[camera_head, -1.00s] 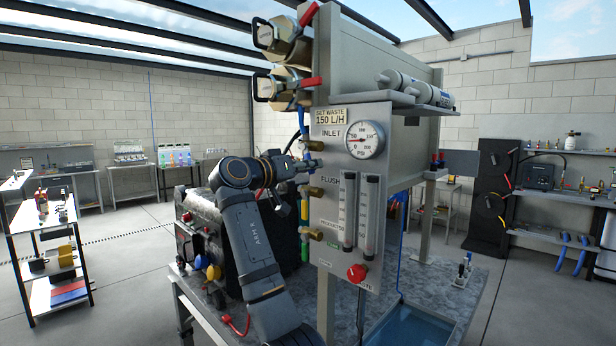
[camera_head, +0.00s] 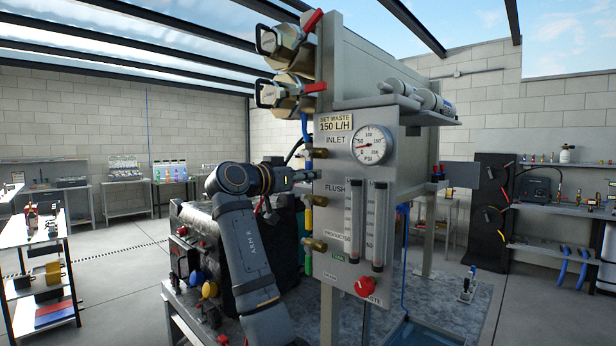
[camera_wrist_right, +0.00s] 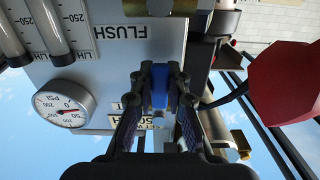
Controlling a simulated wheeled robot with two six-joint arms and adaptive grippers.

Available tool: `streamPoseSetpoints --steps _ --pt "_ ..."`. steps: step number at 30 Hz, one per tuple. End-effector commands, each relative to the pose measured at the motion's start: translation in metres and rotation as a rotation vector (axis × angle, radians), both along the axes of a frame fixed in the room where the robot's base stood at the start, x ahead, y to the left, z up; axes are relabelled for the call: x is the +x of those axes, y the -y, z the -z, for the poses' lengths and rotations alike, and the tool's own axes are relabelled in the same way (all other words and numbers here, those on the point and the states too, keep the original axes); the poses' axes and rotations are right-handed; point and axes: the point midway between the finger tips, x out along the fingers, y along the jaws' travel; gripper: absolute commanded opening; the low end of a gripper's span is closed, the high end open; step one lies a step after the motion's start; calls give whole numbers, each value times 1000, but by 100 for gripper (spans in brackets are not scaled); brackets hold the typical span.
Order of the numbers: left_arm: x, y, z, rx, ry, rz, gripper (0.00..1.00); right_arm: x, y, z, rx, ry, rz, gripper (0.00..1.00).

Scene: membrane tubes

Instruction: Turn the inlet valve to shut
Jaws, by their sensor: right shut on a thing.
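The inlet valve (camera_head: 314,154) is a brass fitting at the left edge of the grey panel (camera_head: 338,225), beside the word INLET. My right gripper (camera_head: 308,176) is just below this fitting in the head view and hides the handle. In the wrist view, which is turned upside down, the fingers of my right gripper (camera_wrist_right: 161,82) are shut on a blue valve handle (camera_wrist_right: 159,90), one on each side. The exact angle of the handle is hard to tell. My left gripper is not in view.
A round pressure gauge (camera_head: 371,145) and two flow tubes (camera_head: 366,225) are on the panel front, with a red knob (camera_head: 365,287) below. More brass fittings (camera_head: 316,201) stick out under the gripper. Red-handled valves (camera_head: 314,87) are above. A black unit (camera_head: 195,235) stands left.

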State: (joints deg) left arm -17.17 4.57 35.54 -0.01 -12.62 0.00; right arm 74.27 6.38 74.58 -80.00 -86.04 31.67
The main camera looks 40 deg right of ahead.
Motion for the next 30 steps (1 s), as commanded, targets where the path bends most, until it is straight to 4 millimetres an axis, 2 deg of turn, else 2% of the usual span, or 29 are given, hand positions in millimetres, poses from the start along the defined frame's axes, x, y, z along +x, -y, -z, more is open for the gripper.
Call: streamPoseSetpoints --steps 6,7,12,20,23,26,30 --pt "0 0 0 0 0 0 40 0 0 -1 -1 5 -2 0" --pt "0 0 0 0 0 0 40 0 0 -1 -1 5 -2 18" --pt "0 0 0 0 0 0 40 0 0 -1 -1 3 -1 40" --pt "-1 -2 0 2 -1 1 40 0 0 -1 -1 2 -1 40" --pt "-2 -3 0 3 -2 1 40 0 -7 0 0 2 -2 40" --pt "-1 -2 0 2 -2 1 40 -1 -25 0 1 3 -4 40" --pt "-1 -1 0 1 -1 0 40 -3 -61 0 1 2 -7 40"
